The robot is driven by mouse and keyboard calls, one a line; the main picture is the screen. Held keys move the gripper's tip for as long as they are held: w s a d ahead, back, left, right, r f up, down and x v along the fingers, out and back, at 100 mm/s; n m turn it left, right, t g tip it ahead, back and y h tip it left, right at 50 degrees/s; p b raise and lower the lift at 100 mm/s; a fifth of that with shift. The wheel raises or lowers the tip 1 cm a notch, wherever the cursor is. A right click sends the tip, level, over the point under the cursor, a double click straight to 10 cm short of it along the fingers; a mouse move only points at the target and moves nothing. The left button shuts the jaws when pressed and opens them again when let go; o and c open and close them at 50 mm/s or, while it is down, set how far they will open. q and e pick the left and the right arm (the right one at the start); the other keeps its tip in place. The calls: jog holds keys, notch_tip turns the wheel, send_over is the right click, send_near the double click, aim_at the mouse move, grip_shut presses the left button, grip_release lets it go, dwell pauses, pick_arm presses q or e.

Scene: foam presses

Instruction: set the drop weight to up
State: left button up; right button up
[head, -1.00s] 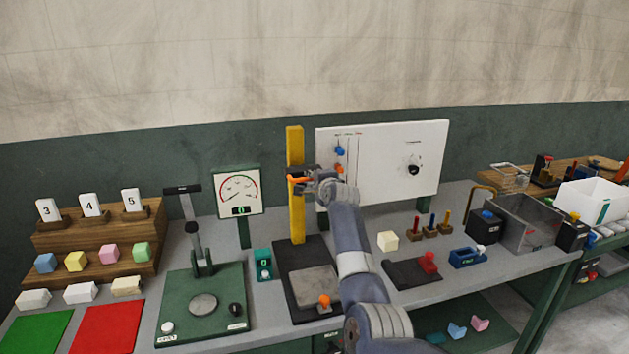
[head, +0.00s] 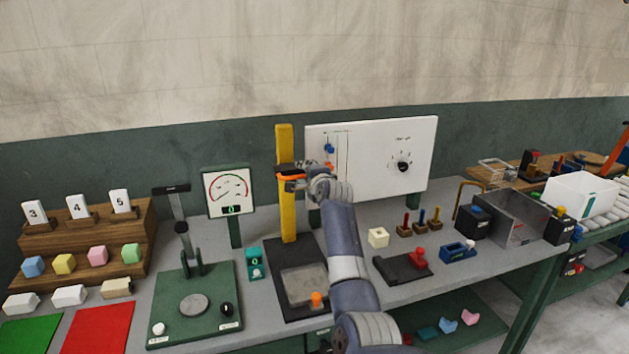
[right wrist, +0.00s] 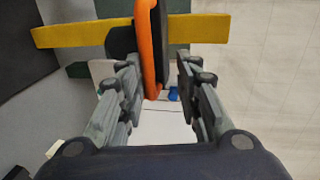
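The drop weight is a dark block on a tall yellow post (head: 286,215), with an orange handle (head: 290,177) in front. It sits in the upper part of the post, a little below the top. My right gripper (head: 301,174) is at the handle. In the right wrist view the orange handle (right wrist: 151,45) lies between my fingers (right wrist: 156,78), nearer the left one. A gap shows on the right side, so the fingers look open around it. The dark block (right wrist: 119,42) is partly hidden behind the handle. My left gripper is not in view.
The post rises from a dark base (head: 318,309) with a grey plate and an orange knob (head: 316,299). A white panel (head: 375,160) stands close behind on the right. A gauge (head: 229,193) and a green lever press (head: 195,304) stand to the left.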

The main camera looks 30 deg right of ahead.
jog(key=v, duration=1)
jog(key=shift+s, duration=0.1)
dwell(0.4)
